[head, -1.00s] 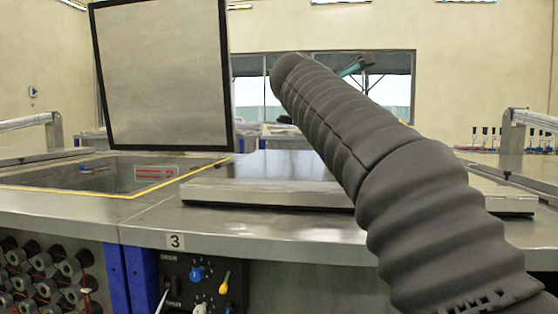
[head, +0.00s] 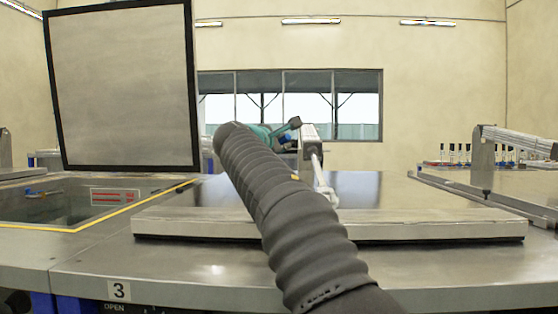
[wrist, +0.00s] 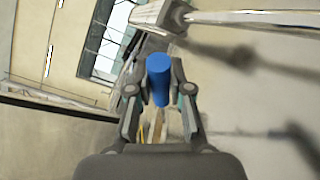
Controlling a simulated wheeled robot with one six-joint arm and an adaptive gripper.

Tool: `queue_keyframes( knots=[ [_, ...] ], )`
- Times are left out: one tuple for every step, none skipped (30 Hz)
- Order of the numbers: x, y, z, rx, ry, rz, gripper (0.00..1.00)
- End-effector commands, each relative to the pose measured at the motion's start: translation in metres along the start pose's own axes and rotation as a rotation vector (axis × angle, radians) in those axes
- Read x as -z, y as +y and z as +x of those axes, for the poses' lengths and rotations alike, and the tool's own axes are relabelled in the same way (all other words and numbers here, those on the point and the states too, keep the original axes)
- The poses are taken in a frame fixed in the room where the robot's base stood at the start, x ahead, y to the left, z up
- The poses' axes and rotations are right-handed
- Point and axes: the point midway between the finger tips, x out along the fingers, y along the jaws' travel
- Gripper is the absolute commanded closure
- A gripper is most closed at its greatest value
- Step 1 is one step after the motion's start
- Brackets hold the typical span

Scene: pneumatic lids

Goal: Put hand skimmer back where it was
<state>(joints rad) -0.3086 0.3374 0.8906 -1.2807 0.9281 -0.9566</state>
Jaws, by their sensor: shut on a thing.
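My gripper (wrist: 158,92) is shut on a blue cylinder, which looks like the handle of the hand skimmer (wrist: 158,78). The rest of the skimmer is hidden or too unclear to make out in the wrist view. In the head view my gripper (head: 287,130) is small and partly hidden behind my dark ribbed arm, above the closed flat lid. Its grip cannot be made out there.
A closed lid (head: 440,228) lies on the metal counter, with a metal arm (head: 312,150) behind mine. An open lid (head: 125,85) stands upright at left, behind a yellow-edged opening (head: 70,205). Another metal arm (head: 515,140) is at right.

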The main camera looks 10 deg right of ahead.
Motion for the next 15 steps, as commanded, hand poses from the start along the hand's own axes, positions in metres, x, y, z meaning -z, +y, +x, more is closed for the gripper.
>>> queue_keyframes(
  knots=[
    [0.004,0.001,0.002,-0.002,0.0,0.001,1.0],
    [0.005,0.001,0.003,-0.002,-0.001,0.001,1.0],
    [0.007,0.0,0.004,-0.002,-0.001,0.001,1.0],
    [0.008,-0.001,0.004,-0.002,-0.001,0.002,1.0],
    [0.009,-0.004,0.004,-0.002,-0.001,0.002,1.0],
    [0.012,-0.008,0.004,-0.001,0.0,0.001,1.0],
    [0.015,-0.013,0.004,0.0,0.0,0.0,1.0],
    [0.017,-0.017,0.004,0.0,0.0,0.0,1.0],
    [0.02,-0.023,0.004,0.0,0.0,0.0,1.0],
    [0.022,-0.026,0.004,-0.001,0.0,0.0,1.0],
    [0.023,-0.029,0.004,-0.001,0.0,0.0,1.0],
    [0.025,-0.032,0.004,-0.001,0.0,0.001,1.0],
    [0.026,-0.034,0.004,-0.002,0.0,0.002,1.0],
    [0.027,-0.035,0.004,-0.002,0.0,0.002,1.0],
    [0.027,-0.035,0.004,-0.002,0.0,0.002,1.0]
  ],
)
